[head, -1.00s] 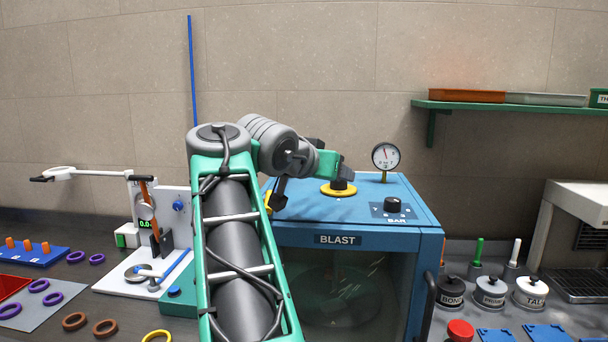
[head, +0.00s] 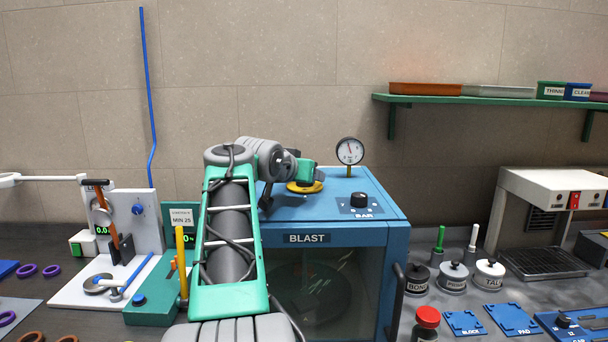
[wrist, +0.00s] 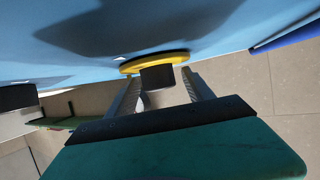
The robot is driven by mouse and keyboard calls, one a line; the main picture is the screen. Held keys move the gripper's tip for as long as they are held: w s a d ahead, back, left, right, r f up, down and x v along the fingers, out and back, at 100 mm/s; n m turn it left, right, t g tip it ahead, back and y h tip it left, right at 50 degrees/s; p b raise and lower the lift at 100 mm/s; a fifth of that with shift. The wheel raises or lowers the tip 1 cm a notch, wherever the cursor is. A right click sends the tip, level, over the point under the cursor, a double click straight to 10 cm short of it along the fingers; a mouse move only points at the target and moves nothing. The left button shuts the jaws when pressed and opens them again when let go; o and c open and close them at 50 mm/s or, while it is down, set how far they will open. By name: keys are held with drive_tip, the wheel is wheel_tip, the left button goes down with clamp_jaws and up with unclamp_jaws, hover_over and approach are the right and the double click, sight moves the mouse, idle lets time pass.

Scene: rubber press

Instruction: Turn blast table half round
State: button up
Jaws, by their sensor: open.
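The blue blast cabinet (head: 345,233) stands at the centre of the head view, labelled BLAST. A dim round table (head: 312,293) shows through its glass front. On its top sits a yellow disc (head: 318,187) with a black knob, mostly hidden by my gripper (head: 303,172) in the head view. In the wrist view the black knob (wrist: 157,78) stands on the yellow disc (wrist: 178,57). My gripper (wrist: 163,88) is open, with one finger on each side of the knob. I cannot tell whether the fingers touch it.
A pressure gauge (head: 350,151) and a BAR knob (head: 359,200) are also on the cabinet top. A green shelf (head: 460,101) with trays is on the wall. A white test stand (head: 92,289) is on the left; labelled pots (head: 453,276) stand on the right.

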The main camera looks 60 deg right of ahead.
drive_tip(key=shift+c, duration=0.4)
clamp_jaws()
drive_tip(key=shift+s, duration=0.1)
idle(0.4)
